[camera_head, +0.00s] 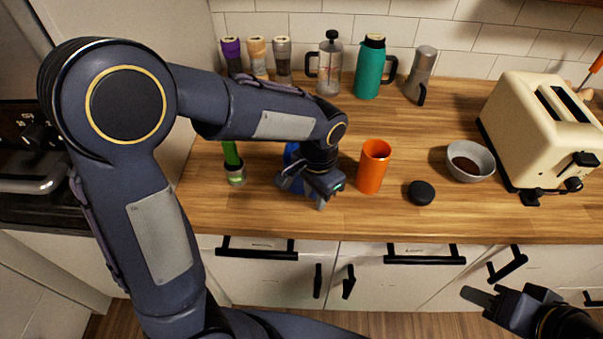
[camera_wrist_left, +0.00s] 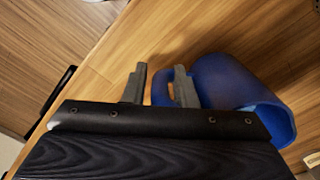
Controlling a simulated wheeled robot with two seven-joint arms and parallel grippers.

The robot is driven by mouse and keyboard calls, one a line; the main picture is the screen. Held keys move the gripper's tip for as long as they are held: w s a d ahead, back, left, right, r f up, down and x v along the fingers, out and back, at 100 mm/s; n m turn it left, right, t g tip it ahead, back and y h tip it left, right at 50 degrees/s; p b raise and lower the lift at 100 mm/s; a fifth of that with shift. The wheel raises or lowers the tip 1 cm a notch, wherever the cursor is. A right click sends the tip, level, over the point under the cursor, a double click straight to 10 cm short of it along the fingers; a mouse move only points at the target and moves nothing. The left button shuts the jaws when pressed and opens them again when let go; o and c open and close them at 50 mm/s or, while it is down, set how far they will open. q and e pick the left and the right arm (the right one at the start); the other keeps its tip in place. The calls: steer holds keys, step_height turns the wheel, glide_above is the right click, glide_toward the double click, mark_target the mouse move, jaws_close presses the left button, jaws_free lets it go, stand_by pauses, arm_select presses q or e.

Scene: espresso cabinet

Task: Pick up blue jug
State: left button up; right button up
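The blue jug (camera_wrist_left: 240,85) stands on the wooden counter. In the head view the jug (camera_head: 291,154) is mostly hidden behind my left wrist and gripper. My left gripper (camera_head: 301,196) is at the jug, low over the counter. In the left wrist view the gripper's fingers (camera_wrist_left: 160,75) are apart, with the blue handle (camera_wrist_left: 160,88) showing between them. The right finger overlaps the handle's opening beside the body. Whether either finger touches the handle cannot be told. My right gripper (camera_head: 485,298) is at the lower right, in front of the drawers, away from the jug; its finger gap is unclear.
An orange cup (camera_head: 373,167) stands just right of my left gripper, with a black disc (camera_head: 421,193) and grey bowl (camera_head: 470,160) further right. A green-handled item (camera_head: 234,165) is to the left.

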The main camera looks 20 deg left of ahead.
arm_select(q)
steer(key=shift+c, duration=0.2)
jaws_close()
steer(key=shift+r, duration=0.2)
